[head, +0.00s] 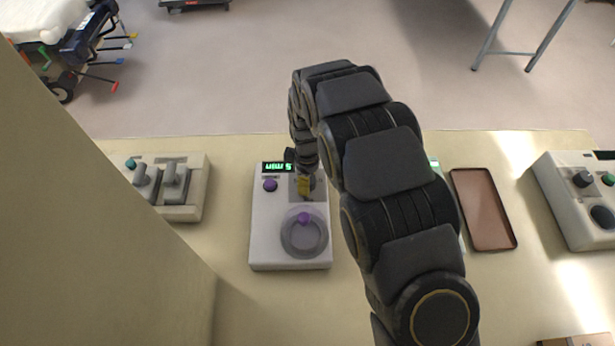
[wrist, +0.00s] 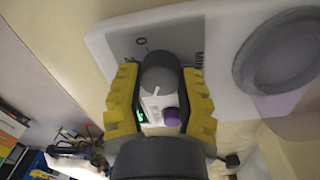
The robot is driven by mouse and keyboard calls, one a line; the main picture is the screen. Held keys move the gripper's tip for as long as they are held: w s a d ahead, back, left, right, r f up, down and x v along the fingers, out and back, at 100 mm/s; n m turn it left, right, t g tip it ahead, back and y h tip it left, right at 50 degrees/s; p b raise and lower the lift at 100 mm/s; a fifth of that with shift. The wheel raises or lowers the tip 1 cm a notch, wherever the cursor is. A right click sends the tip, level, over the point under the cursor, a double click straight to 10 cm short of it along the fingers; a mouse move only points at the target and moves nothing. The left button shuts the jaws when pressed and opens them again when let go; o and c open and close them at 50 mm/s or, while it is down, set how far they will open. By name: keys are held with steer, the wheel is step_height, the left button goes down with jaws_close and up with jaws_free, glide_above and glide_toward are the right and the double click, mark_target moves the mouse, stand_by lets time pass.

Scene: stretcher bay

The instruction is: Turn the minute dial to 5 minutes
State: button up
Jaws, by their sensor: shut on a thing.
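The minute dial (wrist: 158,70) is a dark grey knob with a white pointer line, on a grey plate marked "0" and "MIN" in the wrist view. My gripper (head: 304,186) reaches down onto the white timer box (head: 262,225) in the head view and hides the dial there. In the wrist view, its yellow fingers stand on either side of the knob, shut on it. The green display (head: 277,167) at the box's far edge seems to read "5 min", upside down.
A joystick box (head: 185,212) stands to the left. A brown tray (head: 484,208) and another control box (head: 570,225) stand to the right.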

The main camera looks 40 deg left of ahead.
steer(key=shift+s, duration=0.1)
steer(key=o, duration=1.1)
steer(key=shift+o, duration=0.2)
step_height(320, 180, up, 12)
steer(key=shift+s+d, duration=0.15)
steer(key=shift+s, duration=0.05)
